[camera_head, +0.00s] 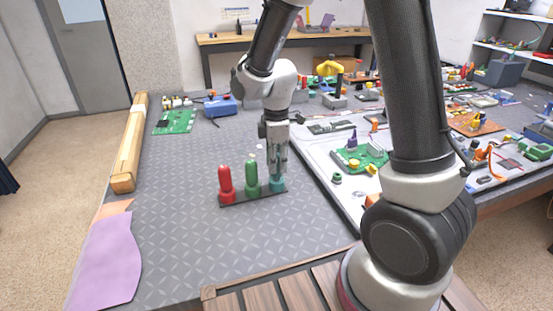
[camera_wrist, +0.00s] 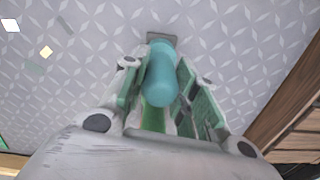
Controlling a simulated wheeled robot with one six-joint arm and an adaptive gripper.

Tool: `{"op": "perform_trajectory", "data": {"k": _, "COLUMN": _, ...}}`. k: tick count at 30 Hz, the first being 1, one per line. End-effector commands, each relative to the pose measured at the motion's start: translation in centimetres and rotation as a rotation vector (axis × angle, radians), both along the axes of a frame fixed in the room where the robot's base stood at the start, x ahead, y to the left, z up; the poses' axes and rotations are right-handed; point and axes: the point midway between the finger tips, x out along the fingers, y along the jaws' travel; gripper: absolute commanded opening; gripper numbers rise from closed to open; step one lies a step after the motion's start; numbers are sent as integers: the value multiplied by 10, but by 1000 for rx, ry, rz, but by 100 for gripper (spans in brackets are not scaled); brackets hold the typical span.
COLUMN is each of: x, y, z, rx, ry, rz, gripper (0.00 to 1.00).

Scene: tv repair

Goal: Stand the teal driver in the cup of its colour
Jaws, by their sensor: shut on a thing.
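My gripper (camera_head: 278,170) points down over the right end of a dark rack (camera_head: 252,198) on the grey table. It is shut on the teal driver (camera_wrist: 160,72), whose rounded handle shows upright between the finger pads in the wrist view. The teal cup (camera_head: 277,184) is directly below the fingers at that end. The driver's lower end is hidden, so I cannot tell how deep it sits in the cup. A red driver (camera_head: 225,178) and a green driver (camera_head: 251,172) stand upright in the other cups.
A white tray (camera_head: 318,161) with a green circuit board (camera_head: 361,158) lies to the right. A blue box (camera_head: 220,106) and another green board (camera_head: 175,121) are at the back left. A wooden bar (camera_head: 129,150) runs along the left edge. The table in front of the rack is clear.

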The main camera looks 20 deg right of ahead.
Motion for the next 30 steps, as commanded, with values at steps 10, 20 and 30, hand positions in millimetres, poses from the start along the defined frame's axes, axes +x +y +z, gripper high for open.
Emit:
{"op": "perform_trajectory", "data": {"k": 10, "x": 0, "y": 0, "z": -6, "rx": 0, "ry": 0, "rz": 0, "gripper": 45}}
{"op": "perform_trajectory", "data": {"k": 20, "x": 0, "y": 0, "z": -6, "rx": 0, "ry": 0, "rz": 0, "gripper": 54}}
{"op": "perform_trajectory", "data": {"k": 30, "x": 1, "y": 1, "z": 42, "rx": 2, "ry": -6, "rz": 0, "gripper": 54}}
